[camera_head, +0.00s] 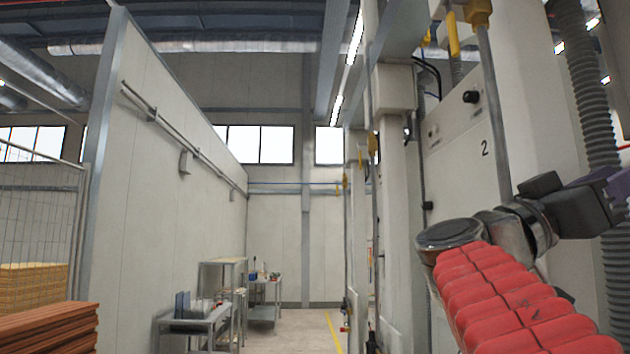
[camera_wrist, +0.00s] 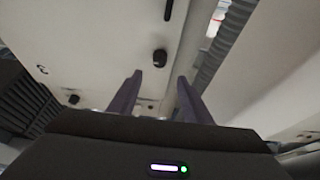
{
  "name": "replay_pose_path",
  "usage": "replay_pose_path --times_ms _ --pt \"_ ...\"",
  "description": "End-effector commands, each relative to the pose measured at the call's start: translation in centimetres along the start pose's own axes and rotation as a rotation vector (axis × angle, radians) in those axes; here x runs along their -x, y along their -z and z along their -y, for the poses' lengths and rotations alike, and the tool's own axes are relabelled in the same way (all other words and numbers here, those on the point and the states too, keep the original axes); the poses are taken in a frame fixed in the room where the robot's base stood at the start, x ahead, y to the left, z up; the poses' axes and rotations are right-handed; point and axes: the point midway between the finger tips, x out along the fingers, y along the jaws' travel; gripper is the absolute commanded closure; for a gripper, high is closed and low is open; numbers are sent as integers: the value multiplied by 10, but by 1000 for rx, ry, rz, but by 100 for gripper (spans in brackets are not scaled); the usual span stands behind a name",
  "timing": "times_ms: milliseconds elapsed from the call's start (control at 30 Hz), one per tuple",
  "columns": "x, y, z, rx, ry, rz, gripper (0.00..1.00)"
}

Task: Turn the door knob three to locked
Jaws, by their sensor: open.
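In the wrist view, a round black knob (camera_wrist: 160,57) sits on a pale panel (camera_wrist: 110,45), ahead of and between the lines of my fingers. The knob looks beyond the fingertips, not touched. In the head view, my gripper (camera_head: 612,185) is at the right edge, partly cut off. A black knob (camera_head: 471,97) shows on the panel marked 2. I cannot tell which knob is three.
A grey ribbed hose (camera_head: 590,90) hangs close to my gripper. A vertical rod (camera_head: 495,110) runs in front of the panel. The aisle (camera_head: 305,325) at centre is open, with benches (camera_head: 200,325) to its left.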

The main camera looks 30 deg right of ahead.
Motion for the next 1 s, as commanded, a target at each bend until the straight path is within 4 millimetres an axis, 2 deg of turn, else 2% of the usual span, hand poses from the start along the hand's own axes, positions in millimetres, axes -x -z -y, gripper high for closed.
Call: replay_pose_path --times_ms 1000 --pt "-104 0 0 0 0 0 55"
